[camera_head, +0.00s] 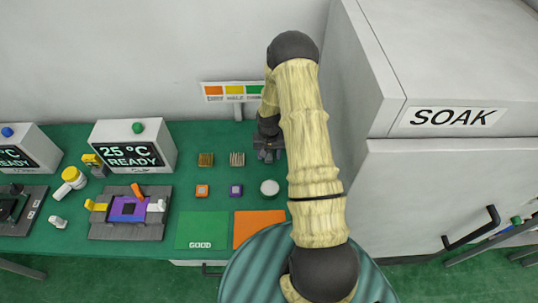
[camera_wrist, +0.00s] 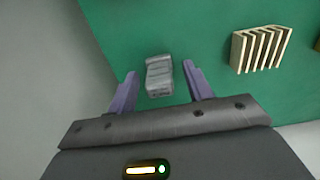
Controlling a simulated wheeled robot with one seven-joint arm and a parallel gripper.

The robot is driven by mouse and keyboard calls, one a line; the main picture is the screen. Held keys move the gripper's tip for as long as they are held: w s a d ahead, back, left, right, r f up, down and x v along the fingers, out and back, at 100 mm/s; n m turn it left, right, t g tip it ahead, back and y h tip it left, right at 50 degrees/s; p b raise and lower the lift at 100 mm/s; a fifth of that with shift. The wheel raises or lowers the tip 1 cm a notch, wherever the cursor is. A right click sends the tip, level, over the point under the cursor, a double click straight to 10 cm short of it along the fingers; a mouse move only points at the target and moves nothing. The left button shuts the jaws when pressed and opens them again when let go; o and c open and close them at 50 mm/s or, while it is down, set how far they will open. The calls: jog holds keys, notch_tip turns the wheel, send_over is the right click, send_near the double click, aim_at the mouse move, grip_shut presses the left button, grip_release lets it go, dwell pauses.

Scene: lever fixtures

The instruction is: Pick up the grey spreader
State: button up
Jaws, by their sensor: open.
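The grey spreader (camera_wrist: 159,78) is a small grey block lying on the green bench top in the wrist view. It sits between the two purple fingers of my gripper (camera_wrist: 160,72), with a gap on each side. My gripper is open and empty. In the head view my gripper (camera_head: 268,155) is low over the back right of the bench, and I cannot make out the spreader under it.
Finned blocks, one brown (camera_head: 206,160) and one pale (camera_head: 237,159), stand left of my gripper. A white round pot (camera_head: 269,188) is in front. The big white SOAK cabinet (camera_head: 440,195) stands close on the right. A colour-band sign (camera_head: 233,91) is behind.

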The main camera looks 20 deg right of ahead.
jog(key=shift+f, duration=0.15)
jog(key=shift+c, duration=0.2)
jog(key=c, duration=1)
notch_tip(320, 180, up, 10)
jog(key=shift+r+b, duration=0.1)
jog(key=shift+b, duration=1.15)
jog(key=shift+o, duration=1)
jog(key=shift+c, duration=0.8)
